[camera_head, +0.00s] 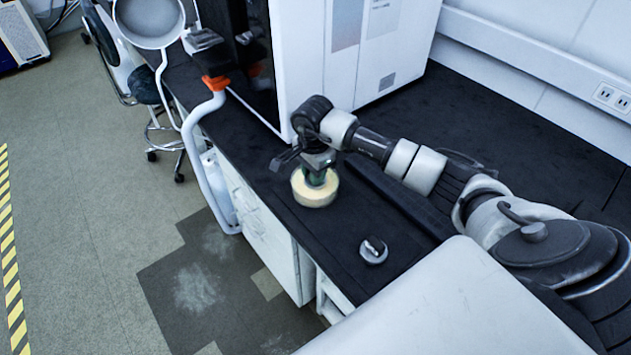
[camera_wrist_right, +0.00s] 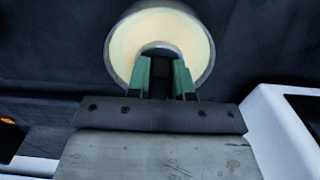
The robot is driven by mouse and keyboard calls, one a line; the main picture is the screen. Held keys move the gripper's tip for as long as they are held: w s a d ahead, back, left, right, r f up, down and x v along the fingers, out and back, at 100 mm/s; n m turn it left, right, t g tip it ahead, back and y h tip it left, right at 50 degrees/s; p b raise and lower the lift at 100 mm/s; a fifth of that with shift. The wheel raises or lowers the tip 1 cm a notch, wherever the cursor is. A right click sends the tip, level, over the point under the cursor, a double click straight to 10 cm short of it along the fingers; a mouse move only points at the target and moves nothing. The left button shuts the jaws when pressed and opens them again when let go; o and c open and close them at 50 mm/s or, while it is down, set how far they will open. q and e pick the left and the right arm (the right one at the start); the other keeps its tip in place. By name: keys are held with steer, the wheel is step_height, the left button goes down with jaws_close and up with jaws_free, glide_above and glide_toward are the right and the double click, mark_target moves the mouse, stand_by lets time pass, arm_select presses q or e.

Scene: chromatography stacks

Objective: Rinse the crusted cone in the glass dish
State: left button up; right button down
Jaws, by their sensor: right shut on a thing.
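The glass dish (camera_head: 315,198) is round and shows pale yellow inside. It is on the black bench near its front edge, and it also shows in the right wrist view (camera_wrist_right: 198,72). My right gripper (camera_head: 318,172) points down into the dish. In the right wrist view its green fingers (camera_wrist_right: 161,75) reach over the near rim and are shut on a small greyish piece (camera_wrist_right: 158,47), seemingly the cone. The fingers hide most of it, so its crust and whether it touches the bottom cannot be told. My left gripper is not in view.
A small grey round thing with a dark top (camera_head: 373,251) stands on the bench to the right of the dish, nearer the camera. A tall white instrument (camera_head: 345,50) stands behind. A white curved pipe (camera_head: 197,160) runs along the bench's left edge.

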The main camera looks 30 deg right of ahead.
stand_by(0.5)
steer(key=shift+r+p, duration=3)
steer(key=shift+r, duration=2.05)
